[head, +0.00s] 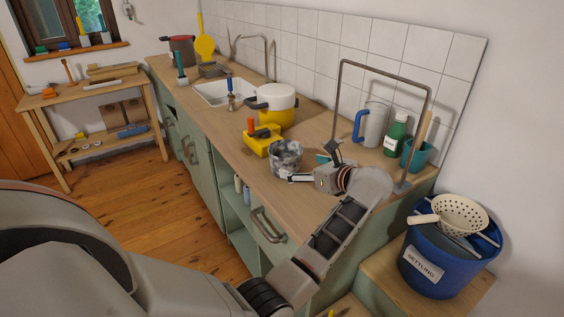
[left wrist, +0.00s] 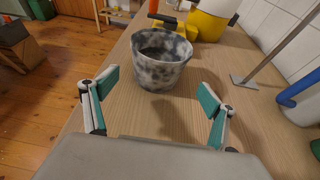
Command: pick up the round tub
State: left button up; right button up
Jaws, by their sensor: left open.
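The round tub (head: 286,156) is a grey and white mottled pot that stands upright on the wooden counter near its front edge. It also shows in the left wrist view (left wrist: 160,72), ahead of the fingers and slightly left of centre, with its dark hollow inside visible. My left gripper (head: 312,167) is just to the right of the tub in the head view. In the left wrist view its two teal-padded fingers (left wrist: 155,98) are spread wide with bare counter between them. The tub is beyond the fingertips and not held. My right gripper is not seen.
Behind the tub are a yellow block tool (head: 262,140) and a yellow and white pot (head: 272,103). A metal frame (head: 381,68) stands over the counter on the right, near a clear jug (head: 374,124), a green bottle (head: 396,134) and a teal cup (head: 414,154).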

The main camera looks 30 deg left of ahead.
aim_at(289, 165)
pick_arm(q)
jog(key=shift+w+a+f, duration=0.2)
jog(key=shift+a+f, duration=0.15)
jog(key=shift+f, duration=0.15)
jog(key=x, duration=0.6)
jog(key=shift+s+a+f, duration=0.2)
jog(key=shift+a+f, duration=0.05)
jog(key=shift+f, duration=0.1)
jog(key=shift+c, duration=0.2)
jog(key=shift+r, duration=0.1)
jog(key=c, duration=1.4)
jog(key=shift+r, duration=0.15)
notch_tip(289, 165, up, 20)
jog(key=p, duration=0.1)
